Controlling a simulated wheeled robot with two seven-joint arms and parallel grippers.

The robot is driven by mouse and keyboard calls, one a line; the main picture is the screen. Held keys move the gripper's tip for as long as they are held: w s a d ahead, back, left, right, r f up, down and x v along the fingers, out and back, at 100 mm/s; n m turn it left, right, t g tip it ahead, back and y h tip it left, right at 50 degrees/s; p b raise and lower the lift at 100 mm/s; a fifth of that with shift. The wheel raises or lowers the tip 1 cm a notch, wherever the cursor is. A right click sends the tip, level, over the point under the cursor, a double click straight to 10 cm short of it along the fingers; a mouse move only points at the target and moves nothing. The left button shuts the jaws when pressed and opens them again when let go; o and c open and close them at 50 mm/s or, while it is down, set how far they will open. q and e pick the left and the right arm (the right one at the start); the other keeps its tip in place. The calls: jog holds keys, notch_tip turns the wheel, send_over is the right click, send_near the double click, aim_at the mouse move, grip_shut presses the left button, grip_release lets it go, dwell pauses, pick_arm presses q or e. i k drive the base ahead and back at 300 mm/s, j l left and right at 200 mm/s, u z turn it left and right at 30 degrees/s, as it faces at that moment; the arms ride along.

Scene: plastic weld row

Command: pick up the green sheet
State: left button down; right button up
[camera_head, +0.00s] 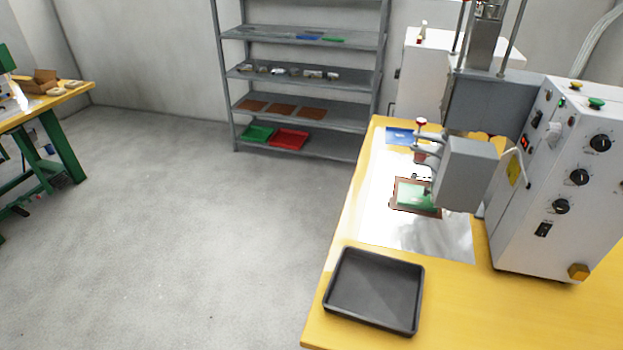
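A green sheet (410,195) lies flat inside a brown frame (397,209) on the shiny metal plate (381,220) of the yellow table. The grey press head (466,172) hangs over its right side and hides part of it. Another thin green piece (333,40) lies on the upper shelf beside a blue one (308,37). Neither of my grippers is in view.
An empty black tray (373,290) sits at the front of the yellow table (321,318). A white control box (556,180) with knobs stands at the right. A shelf rack (300,129) holds green and red trays. The grey floor at left is open.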

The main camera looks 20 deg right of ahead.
aim_at(409, 196)
jog(key=i+j+u, duration=0.25)
jog(key=i+u, duration=0.2)
jog(key=i+j+u, duration=0.15)
jog(key=i+u, duration=0.3)
jog(key=i+z, duration=0.35)
jog(key=i+j+z, duration=0.15)
jog(key=i+z, duration=0.15)
jog(key=i, duration=0.2)
jog(key=i+l+z, duration=0.1)
jog(key=i+z, duration=0.2)
jog(key=z, duration=0.15)
jog(key=i+z, duration=0.3)
jog(key=z, duration=0.15)
jog(key=i+j+z, duration=0.1)
jog(key=i+z, duration=0.2)
jog(key=z, duration=0.15)
jog(key=i+j+z, duration=0.15)
jog(key=z, duration=0.3)
jog(key=i+j+z, duration=0.45)
jog(key=k+l, duration=0.1)
